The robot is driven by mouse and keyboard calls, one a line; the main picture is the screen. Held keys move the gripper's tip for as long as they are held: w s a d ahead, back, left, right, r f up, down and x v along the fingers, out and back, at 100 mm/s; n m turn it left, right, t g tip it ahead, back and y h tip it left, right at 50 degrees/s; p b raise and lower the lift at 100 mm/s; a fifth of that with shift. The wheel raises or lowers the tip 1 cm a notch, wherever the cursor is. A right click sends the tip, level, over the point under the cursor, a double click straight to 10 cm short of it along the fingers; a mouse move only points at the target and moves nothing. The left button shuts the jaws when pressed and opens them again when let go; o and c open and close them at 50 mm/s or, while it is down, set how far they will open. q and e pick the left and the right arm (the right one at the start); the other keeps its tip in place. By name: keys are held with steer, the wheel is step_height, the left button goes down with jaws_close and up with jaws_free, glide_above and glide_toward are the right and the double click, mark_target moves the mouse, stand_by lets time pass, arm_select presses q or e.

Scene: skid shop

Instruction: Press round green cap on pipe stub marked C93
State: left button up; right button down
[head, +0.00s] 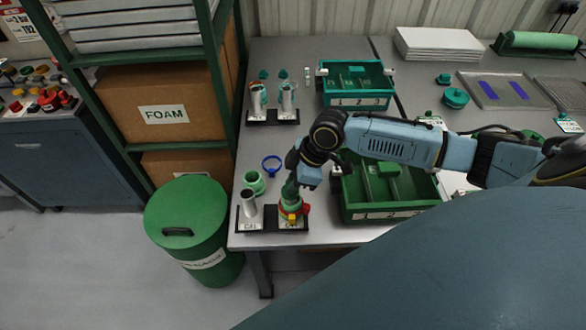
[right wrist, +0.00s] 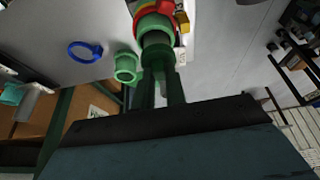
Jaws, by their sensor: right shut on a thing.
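My right gripper (head: 291,186) points down over the right stub of the front black stand (head: 272,226). It is shut on a green cap (right wrist: 155,30), which sits at the top of that stub; its seating depth cannot be told. In the right wrist view the gripper's fingers (right wrist: 160,80) meet at the cap. A red and yellow collar (head: 292,213) shows around the stub below the cap. The stub's label (head: 290,225) is partly covered and not clearly readable. The left stub (head: 249,206) of this stand is bare grey. My left gripper is out of view.
Another green cap (head: 254,182) and a blue ring (head: 271,164) lie loose behind the stand. A green crate (head: 394,213) stands close right; a teal crate (head: 356,98) and second stand (head: 272,118) are farther back. A green bin (head: 193,235) is left of the table.

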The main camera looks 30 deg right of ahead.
steer(key=shift+f+p, duration=0.15)
steer(key=shift+p, duration=0.15)
steer(key=c, duration=0.9)
jaws_free()
steer(key=shift+c, duration=0.2)
step_height(320, 180, up, 8)
steer(key=p, duration=0.8)
steer(key=shift+p, duration=0.35)
jaws_close()
